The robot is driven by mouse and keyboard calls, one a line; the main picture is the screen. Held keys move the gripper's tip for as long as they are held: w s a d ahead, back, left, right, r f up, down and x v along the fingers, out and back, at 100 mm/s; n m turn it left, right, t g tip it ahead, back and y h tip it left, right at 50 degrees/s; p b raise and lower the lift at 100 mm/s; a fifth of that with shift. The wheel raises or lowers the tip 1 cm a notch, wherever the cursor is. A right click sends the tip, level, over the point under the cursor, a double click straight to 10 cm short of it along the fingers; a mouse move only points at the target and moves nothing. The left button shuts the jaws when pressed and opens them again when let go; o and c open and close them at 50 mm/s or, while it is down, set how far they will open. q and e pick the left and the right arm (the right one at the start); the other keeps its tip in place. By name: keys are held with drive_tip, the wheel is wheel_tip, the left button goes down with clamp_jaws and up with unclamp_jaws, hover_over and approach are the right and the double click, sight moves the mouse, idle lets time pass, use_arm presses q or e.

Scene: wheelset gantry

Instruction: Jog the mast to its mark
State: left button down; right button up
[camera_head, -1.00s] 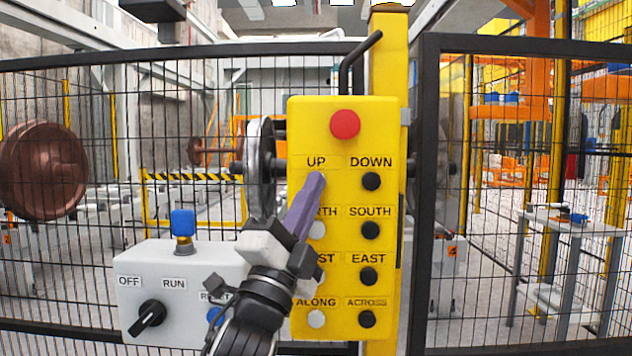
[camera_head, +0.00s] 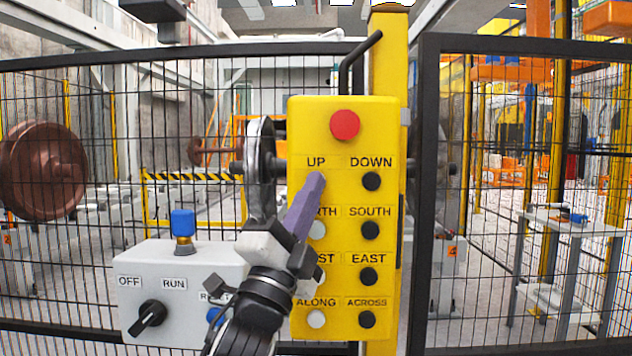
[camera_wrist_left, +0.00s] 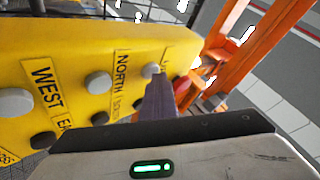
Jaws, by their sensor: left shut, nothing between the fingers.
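The yellow pendant (camera_head: 345,250) hangs upright in front of the fence, with labelled buttons and a red stop knob (camera_head: 345,125). My left gripper (camera_head: 315,183) is shut and empty. Its purple fingertips lie over the UP button, mostly hiding it; whether it is pressed in cannot be told. The left wrist view shows the fingers (camera_wrist_left: 158,95) beside a pale button (camera_wrist_left: 152,70) above NORTH. An orange gantry part with a blue unit (camera_head: 508,58) shows behind the fence at the right; which part is the mast or its mark is unclear. My right gripper is out of view.
A grey box (camera_head: 190,275) with an OFF/RUN switch (camera_head: 147,318) and a blue-capped knob (camera_head: 183,222) stands left of the pendant. The black mesh fence (camera_head: 428,190) spans the view. Behind it are brown wheels (camera_head: 42,170) and a grey stand (camera_head: 560,225).

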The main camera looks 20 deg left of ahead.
use_arm(q)
drive_tip(key=shift+s+d, duration=0.2)
drive_tip(key=shift+s, duration=0.55)
drive_tip(key=s, duration=0.2)
drive_tip(key=s+d+p, duration=0.1)
drive_tip(key=s, duration=0.1)
drive_tip(key=shift+s+d, duration=0.2)
drive_tip(key=shift+s, duration=0.2)
idle(1.5)
